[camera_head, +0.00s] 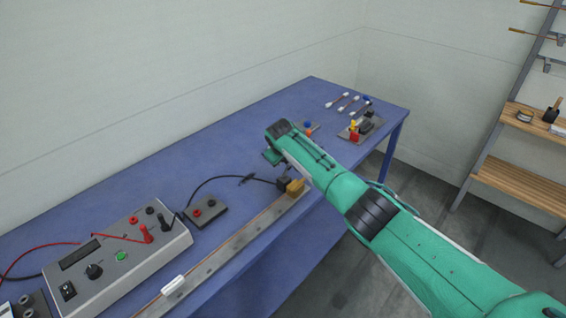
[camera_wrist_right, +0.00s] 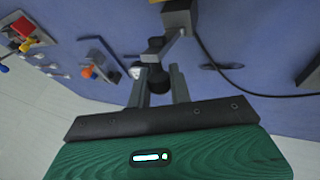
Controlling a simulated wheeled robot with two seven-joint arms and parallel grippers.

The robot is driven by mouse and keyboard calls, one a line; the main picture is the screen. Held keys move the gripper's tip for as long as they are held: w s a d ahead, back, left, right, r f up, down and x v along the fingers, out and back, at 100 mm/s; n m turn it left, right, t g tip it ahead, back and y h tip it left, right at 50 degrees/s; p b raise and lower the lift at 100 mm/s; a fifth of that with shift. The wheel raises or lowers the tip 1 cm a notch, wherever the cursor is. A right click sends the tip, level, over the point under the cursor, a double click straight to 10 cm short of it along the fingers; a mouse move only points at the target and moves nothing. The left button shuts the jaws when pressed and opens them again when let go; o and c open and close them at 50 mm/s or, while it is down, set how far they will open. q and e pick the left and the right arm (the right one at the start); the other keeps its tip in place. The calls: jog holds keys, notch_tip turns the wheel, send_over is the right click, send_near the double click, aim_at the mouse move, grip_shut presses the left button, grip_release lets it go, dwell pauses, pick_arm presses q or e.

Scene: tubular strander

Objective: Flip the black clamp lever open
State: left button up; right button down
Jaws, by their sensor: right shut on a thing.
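My right gripper (camera_wrist_right: 157,90) shows in the wrist view with its two grey fingers closed around the dark knobbed end of the black clamp lever (camera_wrist_right: 157,76). The lever's arm runs up from the fingers to a dark clamp block (camera_wrist_right: 180,16). In the head view my right arm reaches in from the right over the table, and its wrist hides the fingers and the lever. The black clamp block (camera_head: 284,182) sits beside a yellow-orange block (camera_head: 295,187) at the far end of the metal rail. My left gripper is not in view.
A grey meter box (camera_head: 130,262) with red and black leads stands at the left on the blue table (camera_head: 225,137). A small terminal block (camera_head: 206,212) sits near the rail (camera_head: 225,252). A plate with coloured parts (camera_head: 361,128) lies at the far right end. A shelf stands right.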

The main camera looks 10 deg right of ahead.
jog(key=shift+w+a+f+g+h+b, duration=0.1)
jog(key=shift+w+a+g+h+b, duration=0.15)
jog(key=shift+g+h+b, duration=0.15)
dwell(0.3)
jog(key=c, duration=1.3)
grip_release()
jog(key=shift+w, duration=0.1)
jog(key=shift+a+r, duration=0.1)
jog(key=shift+r, duration=0.3)
jog(key=b+v, duration=0.2)
jog(key=v, duration=1.1)
